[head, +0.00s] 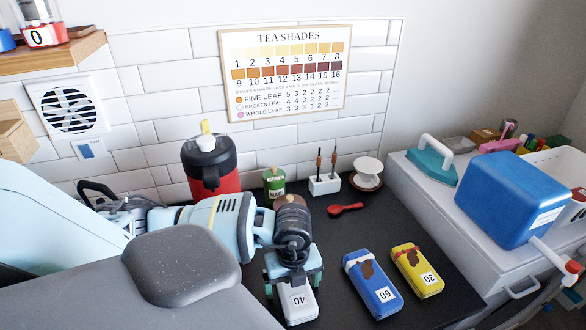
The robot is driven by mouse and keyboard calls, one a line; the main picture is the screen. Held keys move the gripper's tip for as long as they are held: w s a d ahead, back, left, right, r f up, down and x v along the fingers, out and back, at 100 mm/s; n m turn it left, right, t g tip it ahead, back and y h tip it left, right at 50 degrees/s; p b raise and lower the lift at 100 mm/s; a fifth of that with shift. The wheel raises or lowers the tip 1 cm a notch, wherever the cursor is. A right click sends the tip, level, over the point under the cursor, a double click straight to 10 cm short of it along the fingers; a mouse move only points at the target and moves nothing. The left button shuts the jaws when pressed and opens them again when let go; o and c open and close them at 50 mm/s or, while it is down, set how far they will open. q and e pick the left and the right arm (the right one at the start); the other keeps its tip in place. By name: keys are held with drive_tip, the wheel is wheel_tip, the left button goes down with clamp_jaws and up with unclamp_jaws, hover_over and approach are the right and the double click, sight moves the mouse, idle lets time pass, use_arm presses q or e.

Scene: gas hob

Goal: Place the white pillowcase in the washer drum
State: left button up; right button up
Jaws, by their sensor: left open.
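I see no clear white pillowcase and no open washer drum in the head view. My left gripper (293,284) points down at the front of the dark counter, with its jaws open. A small white packet marked 40 (298,303) lies below and between its fingers, partly covered by the gripper. I cannot tell whether the fingers touch it. A blue packet marked 60 (372,284) and a yellow packet marked 30 (417,271) lie to its right, both with brown patches. My right gripper is not in view.
A red and black flask (209,168), green tin (274,182), white holder (324,184) and red spoon (345,209) stand or lie behind. A white unit (415,186) at right bears a blue box (510,198) and teal iron (432,158).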

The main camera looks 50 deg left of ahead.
use_arm(q)
drive_tip(key=c, duration=1.2)
drive_tip(key=shift+c, duration=0.2)
drive_tip(key=shift+r, duration=0.1)
drive_tip(key=shift+r, duration=0.45)
drive_tip(key=r, duration=0.1)
drive_tip(key=d+r, duration=0.1)
drive_tip(key=shift+r, duration=0.3)
drive_tip(key=d, duration=0.5)
drive_tip(key=s+d+r, duration=0.1)
drive_tip(key=d, duration=0.4)
drive_tip(key=s+d, duration=0.1)
drive_tip(key=d, duration=0.4)
drive_tip(key=shift+s+r+b, duration=0.15)
drive_tip(key=shift+r+b, duration=0.05)
drive_tip(key=shift+b, duration=0.2)
